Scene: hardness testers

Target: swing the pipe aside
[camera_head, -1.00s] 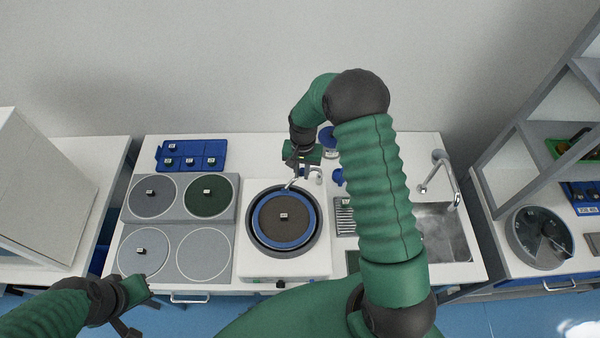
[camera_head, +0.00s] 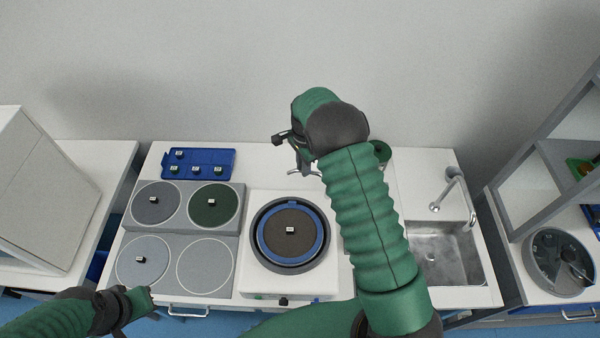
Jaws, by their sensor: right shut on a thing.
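The pipe (camera_head: 293,172) is a thin, curved metal spout at the back of the white grinding machine (camera_head: 258,282). Its visible tip is behind the round disc (camera_head: 290,232) with the blue ring, clear of the disc's face. My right gripper (camera_head: 303,162) is at the pipe, shut on it, partly hidden under my own wrist and forearm. My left gripper (camera_head: 150,298) is low at the left, in front of the grey disc holder (camera_head: 172,240); its fingers are too small to read.
A blue tray (camera_head: 226,160) with small samples stands behind the disc holder. A sink (camera_head: 440,262) with a tap (camera_head: 447,190) is to the right of my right arm. A shelf unit and a round device (camera_head: 558,262) stand at the far right.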

